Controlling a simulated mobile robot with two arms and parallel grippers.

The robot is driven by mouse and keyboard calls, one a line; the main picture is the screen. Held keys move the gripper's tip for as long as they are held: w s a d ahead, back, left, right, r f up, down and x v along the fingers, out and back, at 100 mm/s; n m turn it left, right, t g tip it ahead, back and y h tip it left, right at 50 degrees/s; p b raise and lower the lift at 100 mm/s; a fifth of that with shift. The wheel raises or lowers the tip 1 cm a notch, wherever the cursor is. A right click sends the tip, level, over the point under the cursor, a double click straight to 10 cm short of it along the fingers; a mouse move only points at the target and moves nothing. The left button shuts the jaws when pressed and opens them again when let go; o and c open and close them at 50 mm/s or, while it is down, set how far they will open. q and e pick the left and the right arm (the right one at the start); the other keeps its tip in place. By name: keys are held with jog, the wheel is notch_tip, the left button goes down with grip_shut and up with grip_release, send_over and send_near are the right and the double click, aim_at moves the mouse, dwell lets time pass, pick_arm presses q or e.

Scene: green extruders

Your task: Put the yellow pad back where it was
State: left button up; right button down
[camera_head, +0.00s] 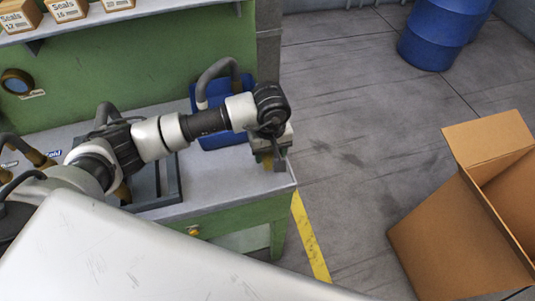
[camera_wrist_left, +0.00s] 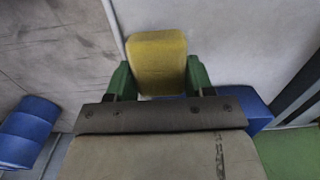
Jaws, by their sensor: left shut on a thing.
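My left gripper (camera_head: 273,163) is over the right end of the green workbench (camera_head: 235,181) in the head view, pointing down. In the left wrist view its green fingers (camera_wrist_left: 160,80) are closed on the two sides of the yellow pad (camera_wrist_left: 158,55). The pad has rounded corners. In the head view only a small bit of yellow (camera_head: 267,161) shows at the fingers, mostly hidden by the gripper. I cannot tell whether the pad touches the bench top. My right gripper is not in view.
A blue container (camera_head: 213,139) stands on the bench behind my left arm. A dark frame (camera_head: 159,198) lies on the bench to the left. Small boxes (camera_head: 66,9) sit on the shelf above. An open cardboard box (camera_head: 440,243) and a blue barrel (camera_head: 435,35) stand on the floor at right.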

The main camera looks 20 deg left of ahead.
aim_at(267, 159)
pick_arm(q)
jog(key=shift+a+f, duration=0.15)
jog(key=shift+a, duration=0.1)
notch_tip(267, 159, down, 3)
jog(key=shift+f+p, duration=0.1)
jog(key=shift+p, duration=0.8)
jog(key=shift+f, duration=0.5)
jog(key=shift+f, duration=0.1)
jog(key=o, duration=0.9)
